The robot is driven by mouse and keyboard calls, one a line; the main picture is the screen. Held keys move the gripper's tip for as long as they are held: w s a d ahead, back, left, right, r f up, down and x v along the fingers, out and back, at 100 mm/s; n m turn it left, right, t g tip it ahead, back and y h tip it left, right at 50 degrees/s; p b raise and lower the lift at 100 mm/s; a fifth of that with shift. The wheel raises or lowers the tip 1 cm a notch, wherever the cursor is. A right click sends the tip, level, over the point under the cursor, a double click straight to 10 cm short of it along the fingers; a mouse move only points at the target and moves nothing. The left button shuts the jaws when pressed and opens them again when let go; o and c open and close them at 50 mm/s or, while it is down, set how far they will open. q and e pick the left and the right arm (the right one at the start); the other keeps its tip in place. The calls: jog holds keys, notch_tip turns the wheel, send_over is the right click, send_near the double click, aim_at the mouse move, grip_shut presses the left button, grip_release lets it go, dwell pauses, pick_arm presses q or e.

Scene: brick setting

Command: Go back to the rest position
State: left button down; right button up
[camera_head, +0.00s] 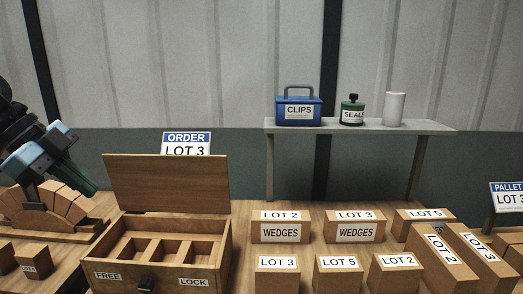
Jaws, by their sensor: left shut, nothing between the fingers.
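My left gripper (82,182) is at the left edge, raised in front of the arch of wooden wedges (68,198), part of which it hides. It is shut and empty. I cannot tell whether it touches the arch. My right gripper is not in view.
An open wooden box (190,270) with raised lid, FREE and LOCK labels and a dark knob (146,284) stands front centre-left. LOT-labelled blocks (280,233) fill the right. Behind are the order sign (186,143), a shelf (360,127) and the pallet sign (507,196).

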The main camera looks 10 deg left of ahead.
pick_arm(q)
jog(key=d+f+n+t+h, duration=0.2)
jog(key=d+f+n+t, duration=0.15)
jog(key=f, duration=1.25)
jog(key=d+f+n+t+h, duration=0.25)
jog(key=f+t, duration=0.25)
jog(key=f, duration=1.2)
jog(key=s+d+f+n+y, duration=0.2)
jog(key=s+f+y, duration=0.15)
jog(key=f, duration=0.25)
jog(key=s+d+f+n+y, duration=0.2)
jog(key=s+d+f, duration=0.15)
jog(key=f, duration=0.35)
jog(key=s+d+f+n+g+y, duration=0.1)
jog(key=s+d+f+g, duration=0.1)
jog(key=s+d+f, duration=0.2)
jog(key=s+d+f+n+g+y, duration=0.1)
jog(key=s+d+f, duration=0.4)
jog(key=s, duration=0.6)
jog(key=shift+d+f+n+g+y+p, duration=0.3)
jog(key=shift+d+n+g+p, duration=0.15)
jog(key=shift+n+g, duration=0.1)
